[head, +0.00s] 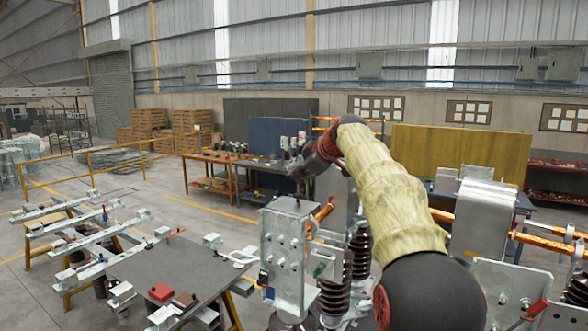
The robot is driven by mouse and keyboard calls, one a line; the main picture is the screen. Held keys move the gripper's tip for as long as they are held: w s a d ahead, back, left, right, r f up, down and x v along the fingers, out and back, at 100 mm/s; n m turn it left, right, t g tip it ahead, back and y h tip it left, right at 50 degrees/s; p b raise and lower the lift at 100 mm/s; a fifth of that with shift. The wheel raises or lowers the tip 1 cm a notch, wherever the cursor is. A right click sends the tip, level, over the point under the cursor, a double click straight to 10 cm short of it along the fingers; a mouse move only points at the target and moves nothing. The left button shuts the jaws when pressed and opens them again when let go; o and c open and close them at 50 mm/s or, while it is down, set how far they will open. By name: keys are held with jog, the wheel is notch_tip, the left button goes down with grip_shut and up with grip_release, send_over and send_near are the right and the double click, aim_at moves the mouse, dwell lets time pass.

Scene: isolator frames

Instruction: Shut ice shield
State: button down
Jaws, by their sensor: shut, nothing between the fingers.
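My arm reaches from the lower right up to the middle of the head view. My gripper (299,172) is at its far end, small and partly hidden by the wrist. It looks shut and empty, above a grey metal housing (285,243) that stands upright in front. A bent silver sheet-metal cover (484,218) sits over copper bars at the right. I cannot tell which metal part is the ice shield, or whether my gripper touches anything.
A grey bench (165,275) with metal rails and small parts is at the left. A work table (225,160) and a yellow panel (455,152) are behind. Open floor lies at the left, with a yellow railing (95,155).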

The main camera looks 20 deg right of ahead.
aim_at(302, 201)
jog(key=shift+w+d+f+b, duration=0.3)
jog(key=shift+d+f+b, duration=0.1)
jog(key=shift+f, duration=0.2)
jog(key=shift+w+d+f+b, duration=0.35)
jog(key=shift+d+f, duration=0.1)
jog(key=shift+f, duration=0.15)
jog(key=shift+w+d+f+b, duration=0.3)
jog(key=shift+d+f, duration=0.1)
jog(key=shift+f, duration=0.2)
